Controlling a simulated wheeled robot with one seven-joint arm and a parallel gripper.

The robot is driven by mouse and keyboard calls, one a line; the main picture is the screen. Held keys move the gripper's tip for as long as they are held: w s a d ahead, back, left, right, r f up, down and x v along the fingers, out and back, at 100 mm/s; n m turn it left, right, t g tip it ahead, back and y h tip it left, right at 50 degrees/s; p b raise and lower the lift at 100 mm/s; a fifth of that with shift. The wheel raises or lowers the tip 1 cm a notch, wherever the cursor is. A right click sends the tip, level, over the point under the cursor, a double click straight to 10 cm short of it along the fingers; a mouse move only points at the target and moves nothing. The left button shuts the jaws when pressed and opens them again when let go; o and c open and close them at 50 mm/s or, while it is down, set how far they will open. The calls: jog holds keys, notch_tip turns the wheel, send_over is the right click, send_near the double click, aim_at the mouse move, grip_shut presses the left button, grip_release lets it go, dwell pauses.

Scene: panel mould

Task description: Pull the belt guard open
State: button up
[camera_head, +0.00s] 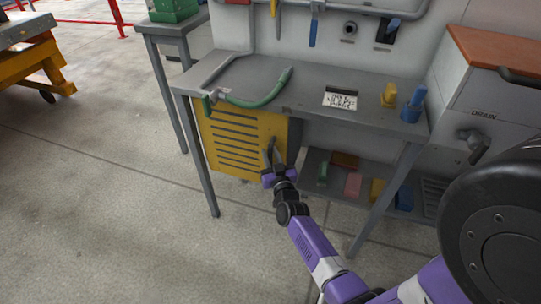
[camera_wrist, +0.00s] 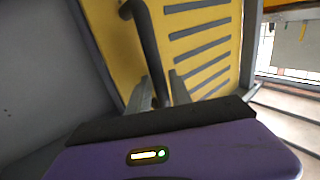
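The belt guard (camera_head: 232,145) is a yellow slotted panel under the left part of a grey workbench. It also shows close up in the wrist view (camera_wrist: 205,35). Its dark bar handle (camera_head: 267,153) stands near the panel's right edge in the head view. In the wrist view the handle (camera_wrist: 145,35) comes down between my two fingers. My gripper (camera_head: 276,168) is at the lower part of the handle, one finger on each side with little or no gap, and looks shut on it. The fingertips (camera_wrist: 162,82) partly hide the handle's lower end.
The bench top (camera_head: 310,85) holds a green hose (camera_head: 262,101), a label card (camera_head: 340,98) and yellow and blue items. A lower shelf with coloured blocks (camera_head: 353,185) is right of the guard. A bench leg (camera_head: 385,200) stands near my arm. The floor in front is clear.

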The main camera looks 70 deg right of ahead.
grip_shut()
dwell(1.3)
